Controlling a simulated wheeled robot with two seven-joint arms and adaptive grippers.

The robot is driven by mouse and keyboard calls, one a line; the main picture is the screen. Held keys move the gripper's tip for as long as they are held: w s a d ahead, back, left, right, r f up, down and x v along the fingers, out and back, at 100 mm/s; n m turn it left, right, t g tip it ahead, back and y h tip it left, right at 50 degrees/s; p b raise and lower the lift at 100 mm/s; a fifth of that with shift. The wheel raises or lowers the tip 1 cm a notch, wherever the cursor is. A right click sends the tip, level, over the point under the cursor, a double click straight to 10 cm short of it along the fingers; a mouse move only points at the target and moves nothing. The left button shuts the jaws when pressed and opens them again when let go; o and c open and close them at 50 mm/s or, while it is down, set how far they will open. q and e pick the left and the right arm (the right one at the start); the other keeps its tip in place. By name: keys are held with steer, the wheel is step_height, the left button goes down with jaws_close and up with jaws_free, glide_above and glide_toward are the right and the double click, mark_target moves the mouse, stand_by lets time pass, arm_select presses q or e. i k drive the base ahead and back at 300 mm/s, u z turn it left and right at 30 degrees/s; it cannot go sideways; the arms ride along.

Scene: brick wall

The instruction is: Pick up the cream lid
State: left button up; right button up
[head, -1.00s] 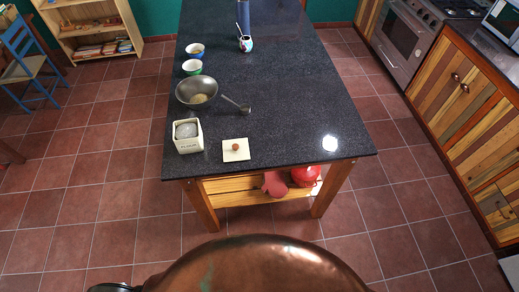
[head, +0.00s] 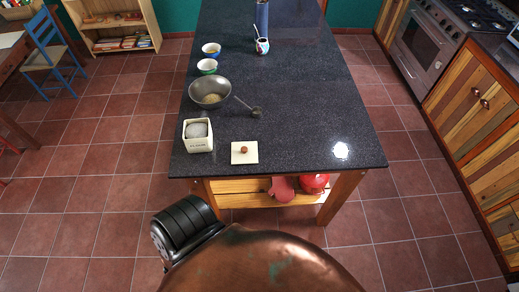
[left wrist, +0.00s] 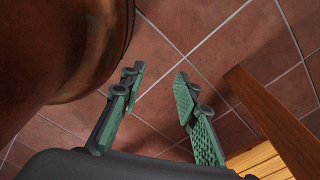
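The cream lid (head: 244,153) is a flat square with a round brown knob. It lies on the dark countertop near the front edge, in the head view. A cream square canister (head: 198,135) stands open just left of it, with something pale grey inside. My left gripper (left wrist: 160,82) shows in the left wrist view with its two green-padded fingers spread apart and nothing between them. It is over the tiled floor, beside a wooden table leg, away from the lid. In the head view only a dark part of my left arm shows at the lower left. My right gripper is not in view.
A metal bowl (head: 210,92) with a ladle-like utensil (head: 256,112) sits behind the canister. A green bowl (head: 207,66), a blue bowl (head: 211,50) and a patterned cup (head: 262,46) stand farther back. The right side of the countertop (head: 330,110) is clear.

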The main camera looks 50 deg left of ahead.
mark_target(242, 152)
steer(key=i, duration=1.15)
steer(key=u, duration=1.95)
